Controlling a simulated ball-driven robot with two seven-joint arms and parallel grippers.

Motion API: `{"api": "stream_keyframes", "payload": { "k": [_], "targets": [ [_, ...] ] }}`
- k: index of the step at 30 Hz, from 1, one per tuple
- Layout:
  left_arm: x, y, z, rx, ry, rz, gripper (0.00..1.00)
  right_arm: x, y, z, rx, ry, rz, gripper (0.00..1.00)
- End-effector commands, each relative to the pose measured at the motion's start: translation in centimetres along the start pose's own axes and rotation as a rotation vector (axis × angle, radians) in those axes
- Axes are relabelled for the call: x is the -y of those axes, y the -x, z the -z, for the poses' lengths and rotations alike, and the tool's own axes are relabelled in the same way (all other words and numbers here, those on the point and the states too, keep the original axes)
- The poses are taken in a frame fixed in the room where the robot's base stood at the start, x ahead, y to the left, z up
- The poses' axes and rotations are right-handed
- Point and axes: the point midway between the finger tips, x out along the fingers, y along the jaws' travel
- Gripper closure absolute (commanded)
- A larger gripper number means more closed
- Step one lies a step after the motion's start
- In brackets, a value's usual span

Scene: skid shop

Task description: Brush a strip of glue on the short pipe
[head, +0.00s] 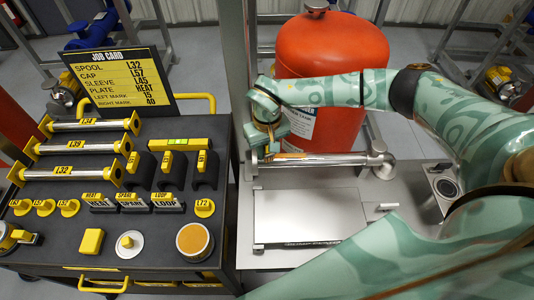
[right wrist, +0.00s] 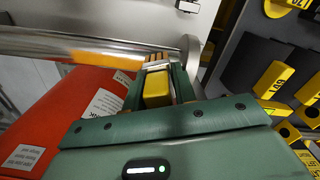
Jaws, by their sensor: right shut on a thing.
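The short pipe (head: 325,159) lies level, a bare metal tube in front of the red tank. It also shows in the right wrist view (right wrist: 40,42), with an orange smear of glue on its underside edge left of the brush. My right gripper (head: 268,142) is at the pipe's left part in the head view. It is shut on the glue brush, whose yellow handle (right wrist: 156,88) sits between the fingers. The brush's bristles (right wrist: 157,58) are at the pipe; contact is hard to tell. A round pot with an orange top (head: 194,239) stands on the cart. My left gripper is not in view.
The red tank (head: 330,60) stands close behind the pipe. A grey flat plate (head: 305,215) lies in front of it. The dark cart (head: 60,225) at left bears labelled pipes, black holders and yellow parts.

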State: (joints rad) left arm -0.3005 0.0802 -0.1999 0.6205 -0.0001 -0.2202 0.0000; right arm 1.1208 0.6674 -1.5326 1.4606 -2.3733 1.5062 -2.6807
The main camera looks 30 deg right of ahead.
Motion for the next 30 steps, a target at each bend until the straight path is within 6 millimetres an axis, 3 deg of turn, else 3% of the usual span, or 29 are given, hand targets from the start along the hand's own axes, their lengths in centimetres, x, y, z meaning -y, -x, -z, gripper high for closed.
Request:
{"api": "stream_keyframes", "payload": {
  "k": [6,17,30],
  "targets": [
    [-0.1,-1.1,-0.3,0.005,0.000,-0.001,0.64,-0.7,-0.2,1.6,-0.001,-0.001,-0.001,0.91],
    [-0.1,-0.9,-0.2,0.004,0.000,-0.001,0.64,-0.7,0.1,1.7,-0.001,0.000,-0.001,0.91],
    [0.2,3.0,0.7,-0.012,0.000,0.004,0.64,-0.7,5.1,1.7,-0.002,0.000,-0.001,0.91]
  ]
}}
